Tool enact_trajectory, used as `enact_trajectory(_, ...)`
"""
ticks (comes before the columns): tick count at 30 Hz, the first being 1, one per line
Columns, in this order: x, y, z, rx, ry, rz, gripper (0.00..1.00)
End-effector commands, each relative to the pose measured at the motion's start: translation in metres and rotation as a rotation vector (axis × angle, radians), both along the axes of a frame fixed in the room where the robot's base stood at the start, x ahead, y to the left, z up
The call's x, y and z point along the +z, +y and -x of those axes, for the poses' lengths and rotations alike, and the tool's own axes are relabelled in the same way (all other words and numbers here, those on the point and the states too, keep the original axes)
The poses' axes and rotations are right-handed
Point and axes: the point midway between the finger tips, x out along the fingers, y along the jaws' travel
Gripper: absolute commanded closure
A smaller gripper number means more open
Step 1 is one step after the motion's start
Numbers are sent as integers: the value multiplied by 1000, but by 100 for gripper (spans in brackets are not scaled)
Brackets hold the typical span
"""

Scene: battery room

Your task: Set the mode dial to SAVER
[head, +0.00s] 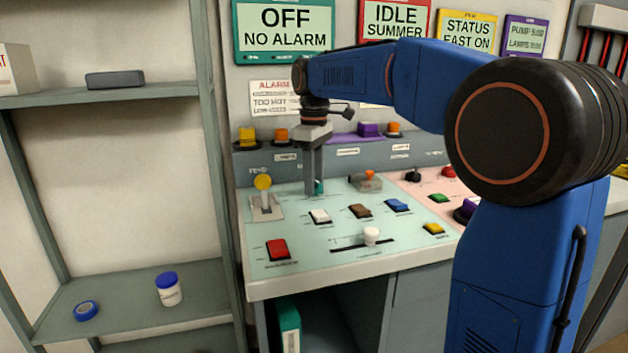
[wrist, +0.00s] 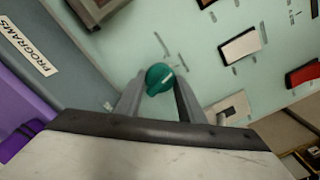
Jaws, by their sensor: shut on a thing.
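The mode dial is a round teal knob (wrist: 159,78) on the pale green panel, between my fingertips in the wrist view. A small light mark shows on its face. My gripper (wrist: 157,88) points down at the panel, with one finger on each side of the knob, shut on it. In the head view, my gripper (head: 314,186) stands over the back left of the panel (head: 300,220), and only a sliver of the teal knob (head: 320,187) shows beside the fingers. The dial's position labels are not readable in either view.
A lever with a yellow ball (head: 263,183) stands left of my gripper. White (head: 320,216), brown (head: 360,211), blue (head: 397,205) and red (head: 277,249) buttons lie in front. A slider (head: 371,236) is near the front edge. A clear-covered orange switch (head: 367,180) is to the right.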

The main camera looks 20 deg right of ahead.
Motion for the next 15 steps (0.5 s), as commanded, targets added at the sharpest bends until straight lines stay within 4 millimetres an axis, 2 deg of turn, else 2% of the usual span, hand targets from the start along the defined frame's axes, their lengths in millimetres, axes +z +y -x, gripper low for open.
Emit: enact_trajectory(15,0,-1,-1,-491,-1,0,87)
